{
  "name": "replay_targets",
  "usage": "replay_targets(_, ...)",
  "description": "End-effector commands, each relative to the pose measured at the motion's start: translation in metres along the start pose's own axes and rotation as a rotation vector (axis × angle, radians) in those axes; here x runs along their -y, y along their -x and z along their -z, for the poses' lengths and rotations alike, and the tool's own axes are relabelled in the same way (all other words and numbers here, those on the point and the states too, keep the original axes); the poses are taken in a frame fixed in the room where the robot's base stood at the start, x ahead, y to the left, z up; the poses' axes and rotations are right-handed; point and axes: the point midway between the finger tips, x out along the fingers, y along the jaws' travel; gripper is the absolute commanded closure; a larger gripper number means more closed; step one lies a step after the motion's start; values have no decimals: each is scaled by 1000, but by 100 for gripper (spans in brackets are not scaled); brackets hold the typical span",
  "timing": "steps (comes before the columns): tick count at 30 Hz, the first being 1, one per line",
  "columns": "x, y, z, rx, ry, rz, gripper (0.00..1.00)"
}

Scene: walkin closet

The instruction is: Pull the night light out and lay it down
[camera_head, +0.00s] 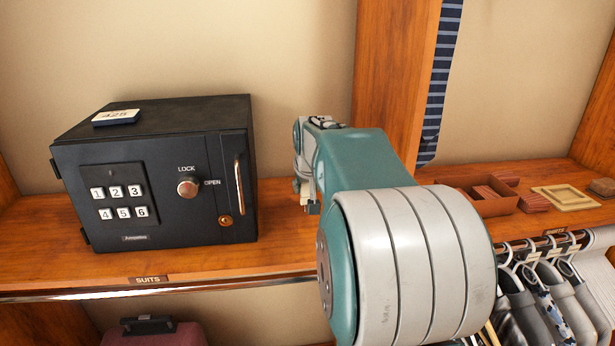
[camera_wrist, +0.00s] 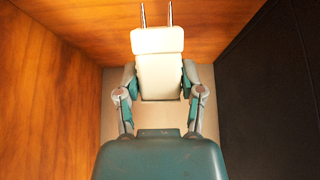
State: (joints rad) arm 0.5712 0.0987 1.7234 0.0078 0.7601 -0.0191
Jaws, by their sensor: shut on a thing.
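The night light (camera_wrist: 160,70) is a cream block with two metal prongs at one end. In the wrist view it sits between the two fingers of my gripper (camera_wrist: 161,97), which is shut on it. Its prongs are bare and point to the top of the picture, towards the wooden shelf surface; no socket shows around them. In the head view my gripper (camera_head: 305,165) is right of the safe, low over the shelf. A small cream part of the night light (camera_head: 304,189) shows there, mostly hidden by my arm. Whether it touches the shelf I cannot tell.
The black safe (camera_head: 160,180) stands close on the left, with a label block (camera_head: 117,116) on top. A wooden upright (camera_head: 395,80) and a striped tie (camera_head: 440,80) are behind my arm. An open box (camera_head: 480,200) and a frame (camera_head: 565,197) lie right. Shelf (camera_head: 280,240) is bare beside the safe.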

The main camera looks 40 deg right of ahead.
Motion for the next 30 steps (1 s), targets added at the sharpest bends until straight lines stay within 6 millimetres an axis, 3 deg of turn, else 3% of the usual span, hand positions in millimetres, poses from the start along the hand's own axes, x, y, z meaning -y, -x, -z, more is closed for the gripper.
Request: replay_targets(30,0,-14,-8,-1,0,0,100)
